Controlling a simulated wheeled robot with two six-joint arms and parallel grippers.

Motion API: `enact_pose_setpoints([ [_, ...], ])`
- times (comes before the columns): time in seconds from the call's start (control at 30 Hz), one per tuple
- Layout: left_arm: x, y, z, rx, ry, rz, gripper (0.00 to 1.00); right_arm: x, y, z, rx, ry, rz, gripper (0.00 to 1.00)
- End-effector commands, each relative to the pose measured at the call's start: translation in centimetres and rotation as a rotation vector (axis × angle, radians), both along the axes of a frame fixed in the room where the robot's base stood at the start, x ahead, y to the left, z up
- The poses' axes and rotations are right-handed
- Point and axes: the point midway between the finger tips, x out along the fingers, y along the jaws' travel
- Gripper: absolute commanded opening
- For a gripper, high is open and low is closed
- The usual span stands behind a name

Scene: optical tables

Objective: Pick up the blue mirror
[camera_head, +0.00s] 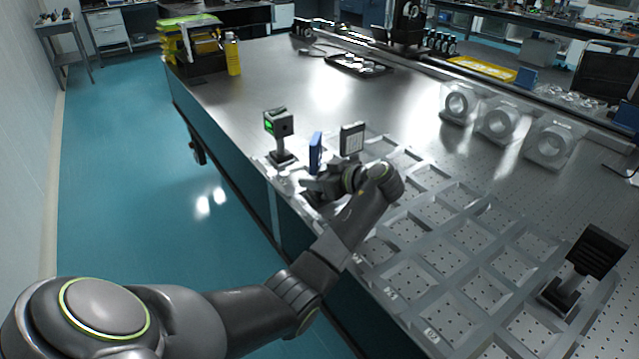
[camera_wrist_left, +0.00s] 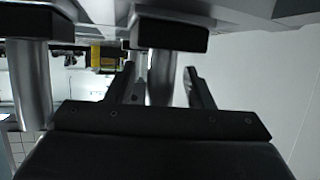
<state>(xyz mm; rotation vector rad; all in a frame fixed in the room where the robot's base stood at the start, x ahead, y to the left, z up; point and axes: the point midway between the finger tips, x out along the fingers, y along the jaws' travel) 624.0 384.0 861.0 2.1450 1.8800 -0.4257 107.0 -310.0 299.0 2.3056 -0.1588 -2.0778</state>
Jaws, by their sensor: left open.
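The blue mirror (camera_head: 315,152) is a thin upright blue plate near the left edge of the optical table, seen in the head view. My left gripper (camera_head: 312,184) is just below and in front of it, low over the table edge. In the left wrist view my left gripper (camera_wrist_left: 158,72) has its two dark fingers apart, with a grey post (camera_wrist_left: 161,82) showing between them. I cannot tell from this view whether that post belongs to the blue mirror. The lower part of the mirror is hidden by the gripper and wrist. My right gripper is not in view.
A dark device with a green light (camera_head: 279,124) stands close left of the mirror. A white-faced plate (camera_head: 352,139) stands close right. A grey grid frame (camera_head: 470,235) covers the table to the right. The table (camera_head: 300,80) is mostly clear behind the mirror.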

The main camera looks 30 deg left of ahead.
Motion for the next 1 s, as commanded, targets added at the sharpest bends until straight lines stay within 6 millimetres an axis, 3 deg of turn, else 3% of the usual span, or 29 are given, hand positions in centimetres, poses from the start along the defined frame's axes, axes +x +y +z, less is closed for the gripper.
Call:
enact_pose_setpoints([
  [0.33,0.09,0.83,-0.44,-0.002,0.000,0.000,0.46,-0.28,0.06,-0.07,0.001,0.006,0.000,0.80],
  [0.7,0.09,0.79,-0.41,-0.002,0.000,0.000,0.00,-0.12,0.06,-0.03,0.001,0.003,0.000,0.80],
  [1.0,0.13,0.79,-0.23,0.000,-0.003,-0.001,0.00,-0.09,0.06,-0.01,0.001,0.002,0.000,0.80],
])
